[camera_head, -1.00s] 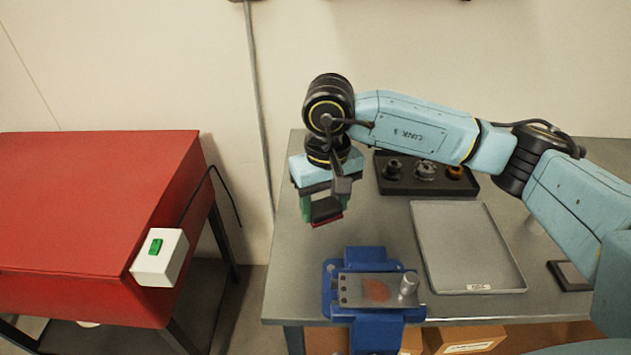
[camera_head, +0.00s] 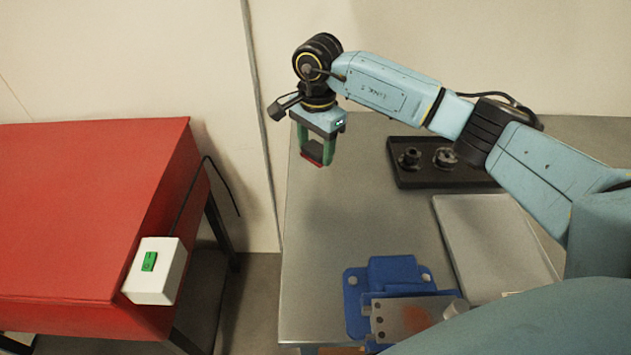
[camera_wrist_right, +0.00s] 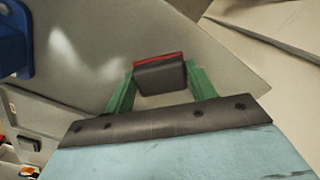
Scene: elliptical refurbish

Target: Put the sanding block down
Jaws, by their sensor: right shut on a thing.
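The sanding block (camera_head: 313,156) is dark with a red underside. It also shows in the right wrist view (camera_wrist_right: 160,76), between the two green fingers. My right gripper (camera_head: 315,150) is shut on it and holds it over the far left part of the grey metal table (camera_head: 345,213). In the head view I cannot tell for sure whether the block's red underside touches the table. My left gripper is not in view.
A blue vise (camera_head: 392,275) holding a metal plate (camera_head: 405,316) is at the table's front. A grey tray (camera_head: 490,235) lies right of it, partly hidden by my arm. A black holder with round parts (camera_head: 425,177) stands behind. A red bench (camera_head: 90,215) with a white switch box (camera_head: 153,275) is at left. The far left tabletop is clear.

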